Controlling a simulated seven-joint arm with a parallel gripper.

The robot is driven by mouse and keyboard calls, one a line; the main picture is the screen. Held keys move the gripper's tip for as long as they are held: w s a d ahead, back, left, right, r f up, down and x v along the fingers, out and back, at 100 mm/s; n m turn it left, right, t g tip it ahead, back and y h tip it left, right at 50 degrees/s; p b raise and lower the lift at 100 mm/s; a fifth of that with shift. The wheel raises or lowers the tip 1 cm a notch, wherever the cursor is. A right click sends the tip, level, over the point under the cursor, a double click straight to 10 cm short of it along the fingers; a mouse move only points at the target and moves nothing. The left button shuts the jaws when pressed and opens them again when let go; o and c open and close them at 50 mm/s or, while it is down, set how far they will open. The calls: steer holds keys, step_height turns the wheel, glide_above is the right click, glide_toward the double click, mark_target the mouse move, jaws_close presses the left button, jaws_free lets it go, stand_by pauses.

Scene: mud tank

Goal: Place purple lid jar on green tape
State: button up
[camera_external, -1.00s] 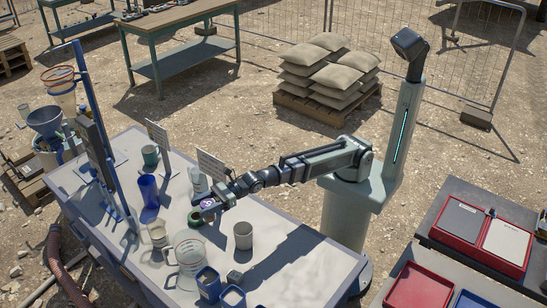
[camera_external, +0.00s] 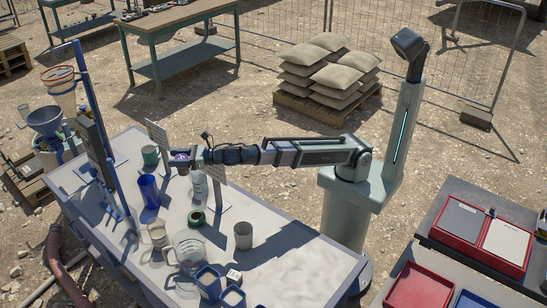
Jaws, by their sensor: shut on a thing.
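The purple lid jar (camera_external: 181,155) is at the end of my arm, over the far part of the table, and only a small part of it shows. My gripper (camera_external: 183,160) is shut on it and hides much of it. The green tape (camera_external: 196,217) is a dark green ring lying on the white tabletop, nearer the camera than the gripper. The jar is apart from the tape, and nothing shows on top of the ring.
A clear bottle (camera_external: 199,184) and an upright card (camera_external: 215,167) stand below my forearm in the picture. A blue cup (camera_external: 149,191), a green cup (camera_external: 150,155), a grey cup (camera_external: 243,236) and a clear jug (camera_external: 188,250) stand around the tape. Free tabletop lies right of it.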

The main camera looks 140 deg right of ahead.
steer(key=s+d+m+g+h, duration=0.2)
steer(key=s+g, duration=0.1)
glide_above(193, 215)
steer(key=shift+m, duration=0.4)
step_height(193, 215, down, 28)
steer(key=shift+f, duration=0.1)
stand_by(0.6)
steer(key=o, duration=1.2)
steer(key=shift+o, duration=0.2)
steer(key=v, duration=1.2)
steer(key=shift+w+a, duration=0.1)
steer(key=shift+w, duration=0.05)
